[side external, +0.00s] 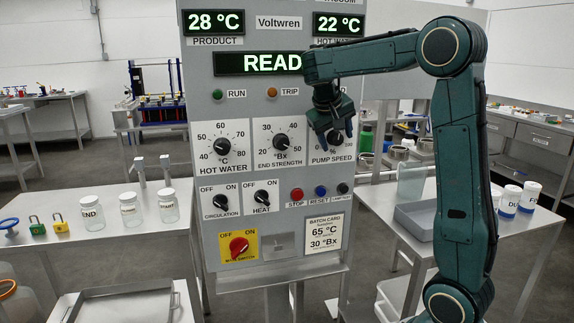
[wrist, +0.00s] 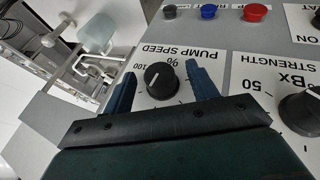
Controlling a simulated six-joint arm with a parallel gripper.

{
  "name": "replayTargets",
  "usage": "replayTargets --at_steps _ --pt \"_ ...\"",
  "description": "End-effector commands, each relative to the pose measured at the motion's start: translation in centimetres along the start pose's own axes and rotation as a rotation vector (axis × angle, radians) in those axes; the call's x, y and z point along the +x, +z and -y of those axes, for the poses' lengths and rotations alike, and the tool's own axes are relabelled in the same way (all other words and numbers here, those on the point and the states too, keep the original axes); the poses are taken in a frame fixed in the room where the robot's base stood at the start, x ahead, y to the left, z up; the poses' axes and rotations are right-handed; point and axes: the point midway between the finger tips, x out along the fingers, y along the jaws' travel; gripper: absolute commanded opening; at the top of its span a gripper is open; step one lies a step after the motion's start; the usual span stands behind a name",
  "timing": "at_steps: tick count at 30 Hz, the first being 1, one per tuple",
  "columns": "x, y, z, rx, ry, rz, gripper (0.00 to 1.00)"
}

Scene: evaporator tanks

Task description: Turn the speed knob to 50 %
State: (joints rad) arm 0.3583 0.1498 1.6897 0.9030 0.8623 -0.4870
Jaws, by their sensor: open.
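The pump speed knob (wrist: 161,81) is a round black knob with a white pointer line on a white plate marked "PUMP SPEED" and "%". It shows upside down in the wrist view, with "100" readable on its scale. In the side external view the knob (side external: 333,137) is partly hidden behind my gripper (side external: 338,132). My gripper is open, and in the wrist view its two blue fingers (wrist: 163,84) stand on either side of the knob with gaps. I cannot tell the exact pointer value.
The end strength knob (side external: 281,142) is just left of the pump speed plate, and the hot water knob (side external: 222,146) is further left. Below are red stop (side external: 297,194), blue reset (side external: 321,191) and dark buttons. A display (side external: 265,63) reads "READ", partly covered by my arm.

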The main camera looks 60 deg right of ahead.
Motion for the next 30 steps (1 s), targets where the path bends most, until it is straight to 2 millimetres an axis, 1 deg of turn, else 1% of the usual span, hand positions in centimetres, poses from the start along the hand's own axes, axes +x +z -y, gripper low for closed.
replayTargets --at_steps 30 --pt "0.08 0.03 -0.52 0.123 -0.292 0.000 0.58"
